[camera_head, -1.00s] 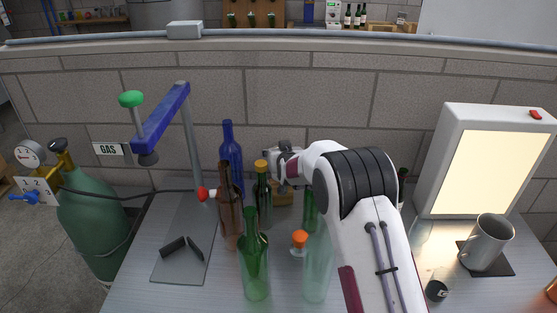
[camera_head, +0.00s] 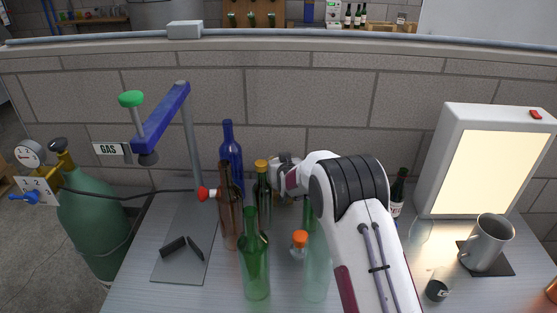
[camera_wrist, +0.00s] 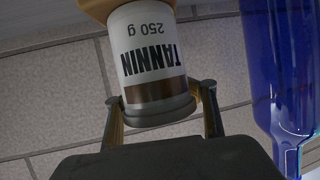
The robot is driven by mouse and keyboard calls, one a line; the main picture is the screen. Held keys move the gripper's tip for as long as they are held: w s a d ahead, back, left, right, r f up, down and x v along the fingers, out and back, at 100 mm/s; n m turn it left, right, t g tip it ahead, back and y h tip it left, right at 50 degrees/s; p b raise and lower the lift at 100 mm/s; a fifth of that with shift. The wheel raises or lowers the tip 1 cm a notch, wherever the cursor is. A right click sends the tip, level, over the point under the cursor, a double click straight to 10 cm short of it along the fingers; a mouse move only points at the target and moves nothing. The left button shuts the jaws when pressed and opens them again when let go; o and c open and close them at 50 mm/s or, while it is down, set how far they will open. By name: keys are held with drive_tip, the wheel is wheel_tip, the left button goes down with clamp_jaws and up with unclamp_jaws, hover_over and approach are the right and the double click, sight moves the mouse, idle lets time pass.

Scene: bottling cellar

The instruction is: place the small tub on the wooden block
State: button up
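The small tub, white with a brown band, a grey lid and the word TANNIN (camera_wrist: 152,55), is upside down in the wrist view. My gripper (camera_wrist: 160,95) has one finger on each side of it near the lid, and appears shut on it. The wooden block (camera_wrist: 95,8) shows as a tan edge directly against the tub's base; I cannot tell whether they touch. In the head view my gripper (camera_head: 287,172) is over the wooden block (camera_head: 284,200), which is partly hidden behind bottles and my arm. The tub is not clear there.
A blue bottle (camera_head: 231,160) stands close left of my gripper and shows in the wrist view (camera_wrist: 285,70). A brown bottle (camera_head: 229,215), a dark corked bottle (camera_head: 262,200) and green bottle (camera_head: 255,265) stand in front. A lit panel (camera_head: 490,165) and mug (camera_head: 487,243) are at right.

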drive_tip(key=shift+o, duration=1.1)
drive_tip(key=shift+s+r, duration=0.1)
drive_tip(key=shift+r, duration=0.1)
drive_tip(key=shift+v, duration=3.65)
drive_tip(key=shift+r, duration=0.1)
